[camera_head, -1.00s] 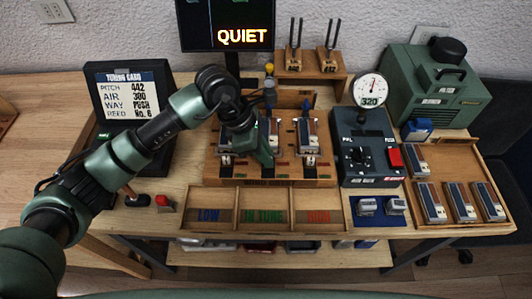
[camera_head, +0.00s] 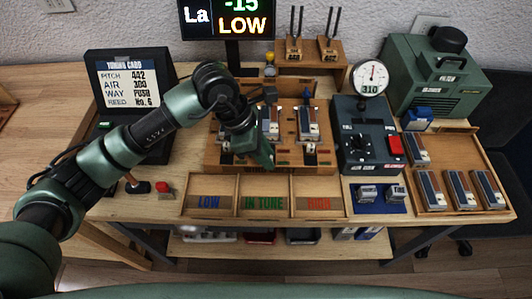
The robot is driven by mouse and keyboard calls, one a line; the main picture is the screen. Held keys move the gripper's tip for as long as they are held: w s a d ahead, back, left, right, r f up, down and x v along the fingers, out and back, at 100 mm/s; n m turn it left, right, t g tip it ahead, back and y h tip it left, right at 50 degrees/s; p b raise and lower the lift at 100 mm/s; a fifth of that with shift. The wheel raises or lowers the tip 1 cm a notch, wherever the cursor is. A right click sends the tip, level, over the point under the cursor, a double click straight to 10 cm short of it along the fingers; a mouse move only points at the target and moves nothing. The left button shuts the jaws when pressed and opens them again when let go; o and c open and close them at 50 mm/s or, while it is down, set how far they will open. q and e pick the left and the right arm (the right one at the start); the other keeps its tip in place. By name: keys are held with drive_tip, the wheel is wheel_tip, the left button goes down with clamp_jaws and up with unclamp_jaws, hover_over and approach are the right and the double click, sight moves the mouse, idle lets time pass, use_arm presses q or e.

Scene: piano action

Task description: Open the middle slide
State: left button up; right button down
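A wooden reed stand (camera_head: 213,152) sits at the middle of the table, with blue-and-silver reed blocks standing in it, one at the middle (camera_head: 270,125) and one at the right (camera_head: 308,122). A dark slide tab (camera_head: 309,160) shows in front of the right block. The middle slide is hidden behind my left gripper. My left gripper (camera_head: 265,160) points down at the stand's front, in front of the middle block; its fingers overlap in this view, so its opening does not show. The monitor (camera_head: 228,20) reads La, -15, LOW. My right gripper is out of view.
A tray (camera_head: 236,213) marked LOW, IN TUNE and a red third label lies in front of the stand. Right of it stand a dark control box (camera_head: 367,146) with a gauge (camera_head: 370,76) reading 310, and a reed tray (camera_head: 449,212). A tuning card (camera_head: 128,80) stands left.

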use_arm(q)
drive_tip(key=b+v, duration=0.1)
drive_tip(key=v, duration=0.6)
drive_tip(key=shift+r+b, duration=0.35)
drive_tip(key=shift+r, duration=0.05)
drive_tip(key=shift+a+f, duration=0.1)
drive_tip(key=shift+a, duration=0.05)
